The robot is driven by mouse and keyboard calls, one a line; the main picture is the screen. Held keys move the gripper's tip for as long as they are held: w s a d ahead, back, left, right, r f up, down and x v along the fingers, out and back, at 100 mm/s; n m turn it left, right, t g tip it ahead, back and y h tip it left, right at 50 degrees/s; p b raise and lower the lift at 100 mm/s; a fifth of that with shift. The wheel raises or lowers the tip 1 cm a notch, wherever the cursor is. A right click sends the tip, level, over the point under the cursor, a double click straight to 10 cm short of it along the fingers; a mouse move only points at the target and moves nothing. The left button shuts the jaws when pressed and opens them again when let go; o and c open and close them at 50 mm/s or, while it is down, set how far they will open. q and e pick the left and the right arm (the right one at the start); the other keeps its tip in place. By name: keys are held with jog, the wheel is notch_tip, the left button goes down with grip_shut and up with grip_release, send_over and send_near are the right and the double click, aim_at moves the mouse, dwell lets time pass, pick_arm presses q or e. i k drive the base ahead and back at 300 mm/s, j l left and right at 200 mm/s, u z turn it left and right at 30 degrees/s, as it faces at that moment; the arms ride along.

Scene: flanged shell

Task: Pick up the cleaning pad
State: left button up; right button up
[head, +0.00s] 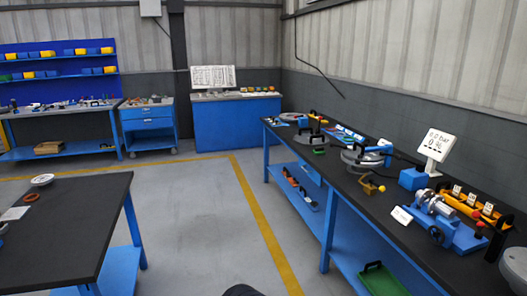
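I cannot single out the cleaning pad with certainty at this distance. A small green block (319,151) lies on the dark top of the long right workbench (349,190), near its front edge, and it may be the pad. Neither of my grippers is in view.
The right bench carries a blue vise-like fixture (446,220), a display (435,146) and a round flanged part (361,157). A green tray (382,279) sits on its lower shelf. A dark table (75,215) stands at left. The grey floor (205,225) between them is clear.

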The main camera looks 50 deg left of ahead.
aim_at(321, 150)
jog(key=u, duration=1.4)
jog(key=i+j+u, duration=0.3)
jog(key=i, duration=1)
jog(key=i+j+u, duration=0.15)
jog(key=i+u, duration=0.15)
jog(key=i, duration=1.05)
jog(key=i+z, duration=0.35)
jog(key=i, duration=0.2)
jog(key=i+j+z, duration=0.3)
jog(key=i, duration=0.25)
jog(key=i+z, duration=0.2)
jog(key=z, duration=0.2)
jog(key=i+j+z, duration=0.15)
jog(key=z, duration=0.25)
jog(key=i+j+z, duration=0.2)
jog(key=z, duration=0.25)
jog(key=i+j+z, duration=0.2)
jog(key=z, duration=0.2)
jog(key=i+j+z, duration=0.15)
jog(key=j+z, duration=0.25)
jog(key=i+j+z, duration=0.15)
jog(key=z, duration=0.25)
jog(key=j, duration=0.1)
